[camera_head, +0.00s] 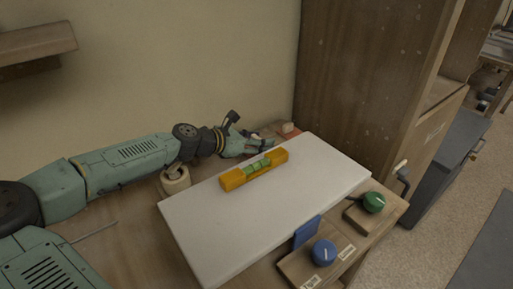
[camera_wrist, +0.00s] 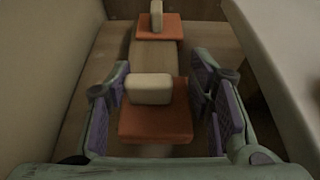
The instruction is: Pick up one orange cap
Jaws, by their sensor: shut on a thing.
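Two orange caps, each a flat orange square with a pale block on top, lie in a row in the wrist view. The farther orange cap (camera_wrist: 158,32) lies apart, beyond the fingertips. In the head view my gripper (camera_head: 250,146) is low behind the white board, and the farther cap also shows (camera_head: 293,134) near the cabinet. The held cap is mostly hidden there by the gripper and board.
A white board (camera_head: 215,235) on the wooden bench bears an orange spirit level (camera_head: 235,180), close to my gripper. The wall is behind, and a tall wooden cabinet (camera_head: 360,80) stands at right. Blue (camera_head: 324,253) and green (camera_head: 373,202) knobs are in front.

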